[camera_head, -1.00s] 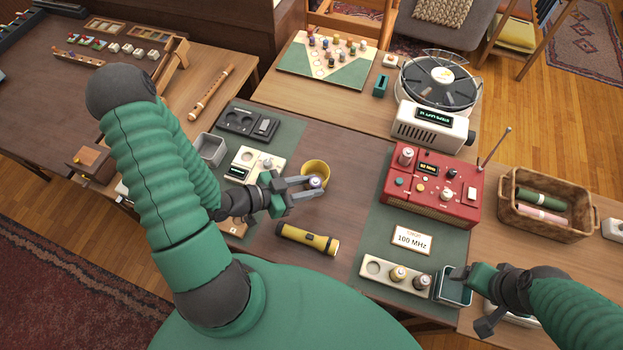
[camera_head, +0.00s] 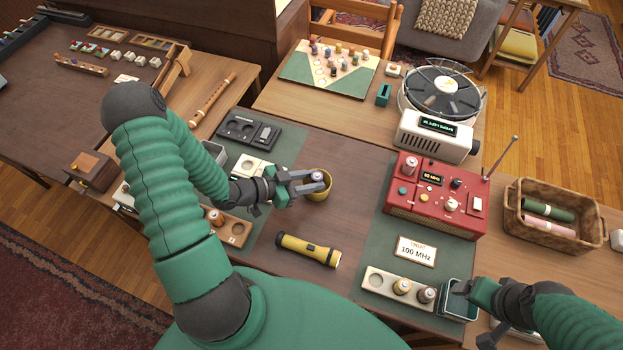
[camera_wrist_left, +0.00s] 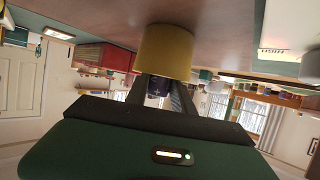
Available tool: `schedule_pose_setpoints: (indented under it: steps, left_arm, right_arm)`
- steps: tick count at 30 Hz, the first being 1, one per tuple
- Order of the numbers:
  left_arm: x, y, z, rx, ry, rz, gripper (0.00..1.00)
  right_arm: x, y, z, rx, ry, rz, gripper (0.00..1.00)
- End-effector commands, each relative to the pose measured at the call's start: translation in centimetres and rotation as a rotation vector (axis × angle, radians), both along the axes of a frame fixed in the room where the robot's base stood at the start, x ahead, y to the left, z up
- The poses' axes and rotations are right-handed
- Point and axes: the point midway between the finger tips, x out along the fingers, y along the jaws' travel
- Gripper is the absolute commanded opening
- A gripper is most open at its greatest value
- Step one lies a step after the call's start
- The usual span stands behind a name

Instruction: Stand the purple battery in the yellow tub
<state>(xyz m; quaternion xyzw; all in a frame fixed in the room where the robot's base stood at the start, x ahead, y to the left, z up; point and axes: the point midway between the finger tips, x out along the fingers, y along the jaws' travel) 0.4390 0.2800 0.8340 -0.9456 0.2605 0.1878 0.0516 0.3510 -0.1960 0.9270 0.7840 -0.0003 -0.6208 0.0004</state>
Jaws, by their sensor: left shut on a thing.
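The yellow tub (camera_head: 322,193) stands on the brown table between two green mats. My left gripper (camera_head: 315,180) is shut on the purple battery (camera_head: 317,176), with its fingers at the tub's mouth. In the head view the battery's pale top shows between the fingertips. In the left wrist view, which is upside down, the purple battery (camera_wrist_left: 156,88) is between the fingers at the rim of the tub (camera_wrist_left: 165,50). Its lower end is hidden, so I cannot tell how deep it is. My right gripper (camera_head: 466,290) is by a teal square container (camera_head: 457,300); its jaws are unclear.
A yellow flashlight (camera_head: 308,250) lies in front of the tub. A red radio (camera_head: 435,197) stands to the right, with a cream battery holder (camera_head: 380,283) nearer me. A white-topped tester (camera_head: 250,167) and black tray (camera_head: 247,131) are to the left.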

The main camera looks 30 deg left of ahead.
Motion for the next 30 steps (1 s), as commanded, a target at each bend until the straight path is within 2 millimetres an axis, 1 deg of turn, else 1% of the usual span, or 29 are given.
schedule_pose_setpoints:
  steps: [7,10,11,12,13,19,21,23,26,30]
  left_arm:
    - [0.0,0.0,-1.0,-0.001,0.002,-0.001,0.0]
    - [0.0,0.0,-1.0,0.0,0.004,0.0,0.0]
    - [0.0,0.0,-1.1,0.001,0.005,0.0,0.32]
    - [0.0,0.0,-1.1,0.0,0.006,0.0,0.37]
    - [-0.1,0.0,-1.1,0.0,0.007,0.0,0.38]
    - [-0.1,0.0,-1.1,0.001,0.01,0.0,0.38]
    - [-0.1,0.0,-0.6,0.001,0.009,0.001,0.38]
    - [-0.1,0.1,0.4,0.002,0.008,0.001,0.38]
    - [-1.7,1.2,0.9,0.003,0.009,0.005,0.38]
    - [-4.8,3.1,2.6,0.004,0.005,0.005,0.38]
  right_arm:
    - [0.0,0.0,-0.6,0.0,0.0,0.0,0.79]
    - [0.0,0.0,-0.5,0.0,0.0,0.0,0.79]
    - [0.0,0.0,-0.5,0.0,0.0,0.0,0.79]
    - [0.0,0.0,-0.6,0.0,0.0,0.0,0.79]
    - [0.0,0.0,-0.6,0.0,0.0,0.0,0.79]
    - [0.0,0.0,-0.5,0.0,0.0,0.0,0.79]
    - [0.0,0.0,-0.1,0.0,0.0,0.0,0.79]
    - [0.0,0.0,0.6,0.0,0.0,0.0,0.79]
    - [0.0,0.0,0.4,0.0,0.0,0.0,0.79]
    - [0.0,0.0,0.7,0.0,0.0,0.0,0.79]
